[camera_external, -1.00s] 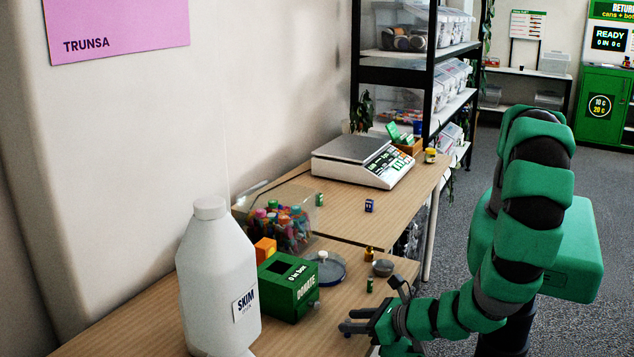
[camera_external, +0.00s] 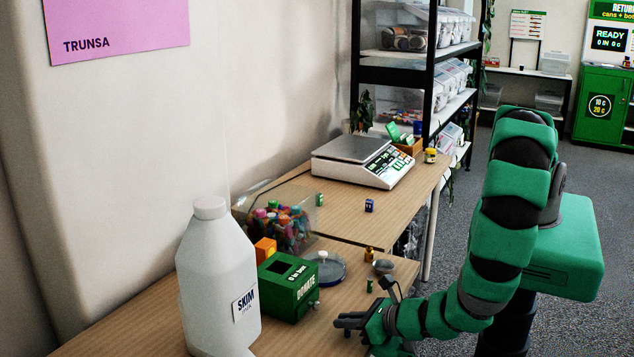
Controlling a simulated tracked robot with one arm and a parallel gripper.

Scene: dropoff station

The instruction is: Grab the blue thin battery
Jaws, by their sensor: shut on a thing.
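My gripper (camera_external: 342,324) is low over the front right edge of the near table, fingers pointing left. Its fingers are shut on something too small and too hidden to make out. I cannot pick out a blue thin battery for certain. A small dark blue item (camera_external: 369,205) stands on the far table, well away from my gripper. A small dark green cylinder (camera_external: 370,286) stands on the near table, just beyond my gripper and apart from it.
A green donation box (camera_external: 290,287), a white milk jug (camera_external: 215,275) and a clear container of colourful items (camera_external: 278,224) stand left of my gripper. A blue-rimmed dish (camera_external: 327,270) and a small grey bowl (camera_external: 383,267) lie behind it. A scale (camera_external: 362,162) stands farther back.

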